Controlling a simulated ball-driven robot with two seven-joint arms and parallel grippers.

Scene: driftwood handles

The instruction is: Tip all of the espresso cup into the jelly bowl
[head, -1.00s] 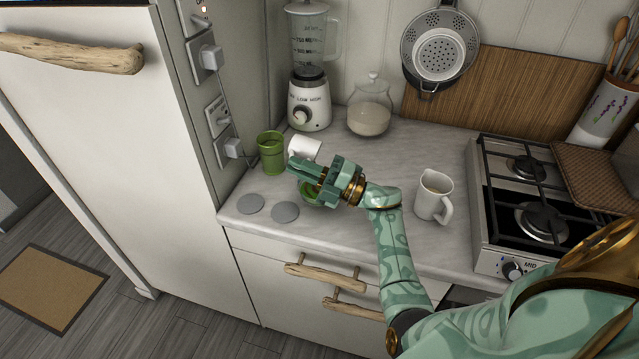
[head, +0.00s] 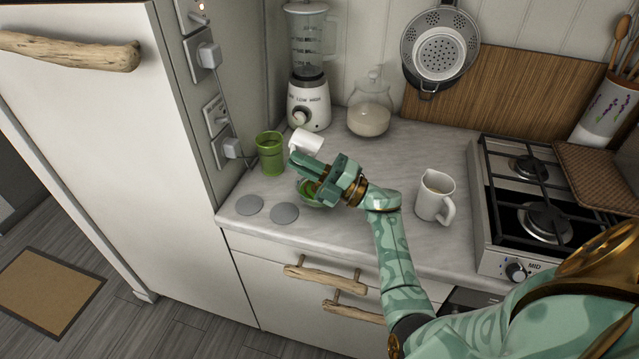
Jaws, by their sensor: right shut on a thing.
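The white espresso cup (head: 307,141) is at the fingertips of my right gripper (head: 304,164), which is shut on it above the counter. The cup is tilted, and its inside and any contents cannot be seen. The jelly bowl (head: 308,199), a small green bowl, stands on the counter below my right gripper. The gripper hides much of the bowl, including part of its rim. My left gripper is not in view.
A green cup (head: 270,153) stands just left of the white cup. Two grey discs (head: 267,209) lie near the front edge. A blender (head: 309,100) and glass jar (head: 369,112) stand behind. A white pitcher (head: 434,196) and the stove (head: 540,200) are to the right.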

